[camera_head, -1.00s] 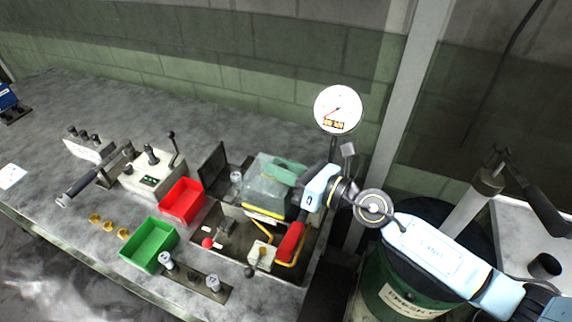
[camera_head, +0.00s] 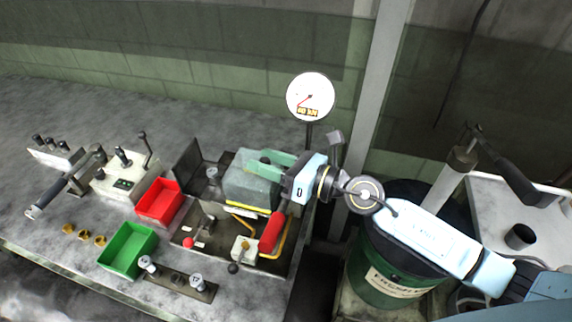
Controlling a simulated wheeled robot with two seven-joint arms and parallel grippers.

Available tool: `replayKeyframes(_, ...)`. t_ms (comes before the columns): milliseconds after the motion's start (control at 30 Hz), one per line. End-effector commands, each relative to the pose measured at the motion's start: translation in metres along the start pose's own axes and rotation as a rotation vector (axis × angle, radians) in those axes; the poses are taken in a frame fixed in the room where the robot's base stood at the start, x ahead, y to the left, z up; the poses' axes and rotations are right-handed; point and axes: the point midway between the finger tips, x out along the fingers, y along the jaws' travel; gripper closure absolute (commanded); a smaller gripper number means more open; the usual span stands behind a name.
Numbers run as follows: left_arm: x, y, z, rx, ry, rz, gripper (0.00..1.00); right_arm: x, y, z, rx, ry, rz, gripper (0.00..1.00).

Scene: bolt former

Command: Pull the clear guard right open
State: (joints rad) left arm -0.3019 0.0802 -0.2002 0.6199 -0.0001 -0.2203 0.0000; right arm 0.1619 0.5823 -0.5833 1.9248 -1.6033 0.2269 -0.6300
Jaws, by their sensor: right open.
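The clear guard (camera_head: 250,190) is a see-through, greyish box-like cover on the bolt former, with a yellow strip along its lower front edge. My right gripper (camera_head: 275,162) reaches in from the right, at the guard's upper right side. Its green fingers lie over the top of the guard and are open. I cannot tell whether they touch it. Part of the guard is hidden behind the gripper. My left gripper is out of view.
A red-handled lever (camera_head: 271,232) stands in front of the guard. A round gauge (camera_head: 310,97) rises behind my right wrist. A red bin (camera_head: 159,201) and a green bin (camera_head: 127,249) sit to the left. A green drum (camera_head: 384,270) stands below my right arm.

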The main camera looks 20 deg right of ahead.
Motion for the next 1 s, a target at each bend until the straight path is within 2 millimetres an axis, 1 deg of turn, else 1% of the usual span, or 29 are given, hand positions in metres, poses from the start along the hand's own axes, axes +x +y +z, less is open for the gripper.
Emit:
replayKeyframes(167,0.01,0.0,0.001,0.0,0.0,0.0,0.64,-0.027,-0.001,-0.004,-0.001,0.005,-0.001,0.58)
replayKeyframes(400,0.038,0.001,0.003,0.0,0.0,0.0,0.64,-0.084,-0.001,-0.007,-0.002,0.007,-0.001,0.58)
replayKeyframes(533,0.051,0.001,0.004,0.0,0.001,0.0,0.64,-0.105,-0.001,-0.006,-0.001,0.005,-0.001,0.58)
replayKeyframes(733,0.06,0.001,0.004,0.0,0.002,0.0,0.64,-0.124,-0.001,-0.003,0.002,0.002,-0.003,0.58)
replayKeyframes(1000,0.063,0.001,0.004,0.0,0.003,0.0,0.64,-0.131,0.0,0.0,0.0,0.001,0.0,0.58)
